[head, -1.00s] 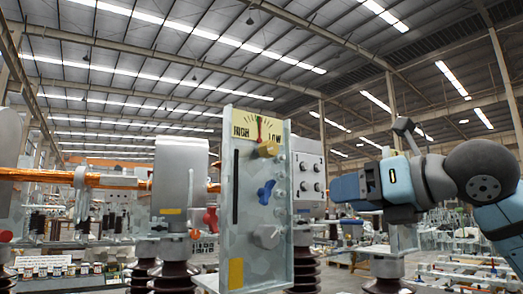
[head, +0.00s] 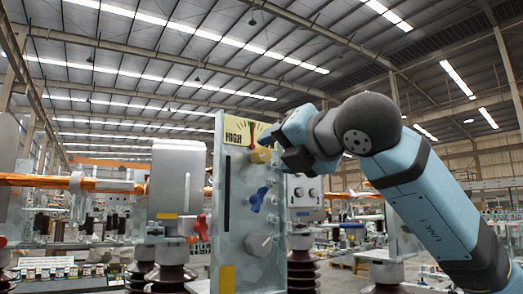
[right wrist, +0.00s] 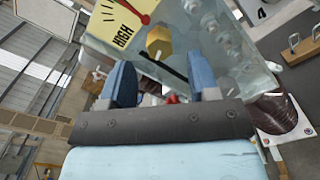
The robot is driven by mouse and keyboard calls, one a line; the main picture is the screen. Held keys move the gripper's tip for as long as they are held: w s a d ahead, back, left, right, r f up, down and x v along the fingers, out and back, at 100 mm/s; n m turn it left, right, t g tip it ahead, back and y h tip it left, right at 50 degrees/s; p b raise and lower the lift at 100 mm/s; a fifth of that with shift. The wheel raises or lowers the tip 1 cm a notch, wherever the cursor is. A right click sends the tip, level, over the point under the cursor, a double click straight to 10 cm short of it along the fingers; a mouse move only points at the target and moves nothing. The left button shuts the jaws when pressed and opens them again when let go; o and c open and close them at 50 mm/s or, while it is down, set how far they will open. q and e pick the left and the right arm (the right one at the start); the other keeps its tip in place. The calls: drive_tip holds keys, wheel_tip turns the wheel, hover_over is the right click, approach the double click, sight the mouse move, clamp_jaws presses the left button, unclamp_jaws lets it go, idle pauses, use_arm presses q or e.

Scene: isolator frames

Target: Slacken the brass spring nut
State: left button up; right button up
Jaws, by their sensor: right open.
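The brass spring nut (head: 260,155) is a yellow-brass hexagonal knob just under the gauge on the upright clear panel (head: 235,225). The gauge plate (head: 237,132) reads HIGH on its left; its right part is hidden behind my right gripper (head: 282,147). That gripper is close to the nut, at its right in the head view. In the right wrist view the open fingers (right wrist: 162,82) have nothing between them that I can see held. There the brass nut (right wrist: 159,42) lies beyond the fingertips, apart from them. My left gripper is not in view.
Below the nut on the panel are a blue wing knob (head: 258,199) and a grey knob (head: 259,244). A red knob (head: 201,227) sits left of the panel, by a grey housing (head: 177,178). A grey box with knobs (head: 304,190) stands behind at the right.

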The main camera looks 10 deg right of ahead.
sight(266, 154)
drive_tip(key=x, duration=0.4)
drive_tip(key=shift+w+p, duration=0.2)
drive_tip(key=shift+p, duration=0.15)
drive_tip(key=shift+w+a, duration=0.3)
drive_tip(key=shift+w, duration=0.25)
drive_tip(key=c, duration=0.9)
